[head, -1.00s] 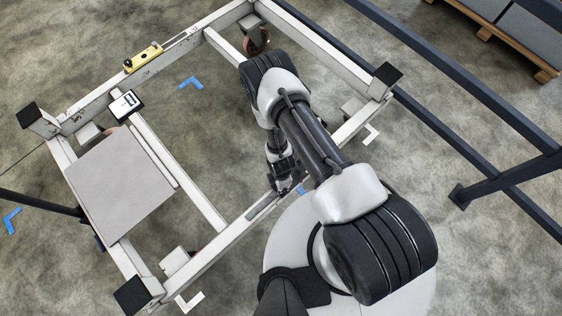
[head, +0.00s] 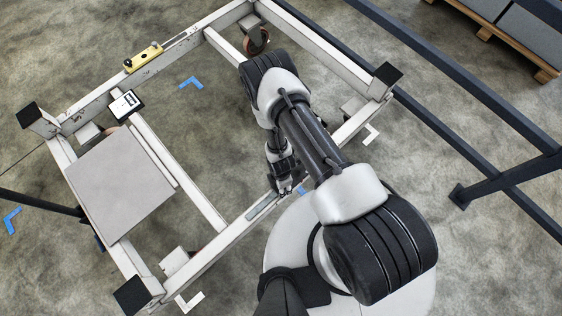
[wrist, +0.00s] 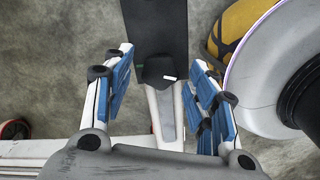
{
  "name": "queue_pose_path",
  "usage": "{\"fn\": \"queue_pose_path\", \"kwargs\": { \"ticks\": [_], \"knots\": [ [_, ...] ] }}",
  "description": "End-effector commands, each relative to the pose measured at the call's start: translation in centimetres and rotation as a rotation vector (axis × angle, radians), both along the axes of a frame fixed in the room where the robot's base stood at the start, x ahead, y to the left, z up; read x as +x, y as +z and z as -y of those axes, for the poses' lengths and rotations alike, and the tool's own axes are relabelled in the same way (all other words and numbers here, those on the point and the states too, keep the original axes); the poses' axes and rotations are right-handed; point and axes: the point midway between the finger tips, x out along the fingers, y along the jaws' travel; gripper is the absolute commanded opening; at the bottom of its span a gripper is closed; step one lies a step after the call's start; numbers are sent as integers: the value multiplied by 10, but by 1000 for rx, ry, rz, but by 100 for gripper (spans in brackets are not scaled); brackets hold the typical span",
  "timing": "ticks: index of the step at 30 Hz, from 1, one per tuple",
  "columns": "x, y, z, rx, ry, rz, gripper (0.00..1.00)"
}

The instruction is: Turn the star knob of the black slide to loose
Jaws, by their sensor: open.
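The black slide (wrist: 155,28) runs up from the middle of the wrist view. Its dark star knob (wrist: 154,70), with a small white mark on its right side, sits at the slide's lower end. My gripper (wrist: 158,80) is open, with blue-padded fingers to the left and right of the knob and visible gaps on both sides. A small green mark (wrist: 140,66) shows left of the knob. In the head view my gripper (head: 284,190) is down at the near rail of the trolley frame, and my arm hides the slide and knob.
The white trolley frame (head: 215,247) surrounds open floor. A yellow slide (head: 143,58) with a black knob is on the far rail, near a small display box (head: 126,104). A grey plate (head: 120,185) covers the left end. Dark blue beams (head: 440,95) lie right.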

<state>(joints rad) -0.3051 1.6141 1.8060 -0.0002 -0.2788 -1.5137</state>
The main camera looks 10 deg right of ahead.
Motion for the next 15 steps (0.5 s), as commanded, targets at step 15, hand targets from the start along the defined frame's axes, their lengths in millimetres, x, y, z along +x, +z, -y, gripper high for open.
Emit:
{"fn": "queue_pose_path", "kwargs": {
  "ticks": [15],
  "knots": [
    [1, 55, 0, 1, 0, 3, 52]
  ]
}}
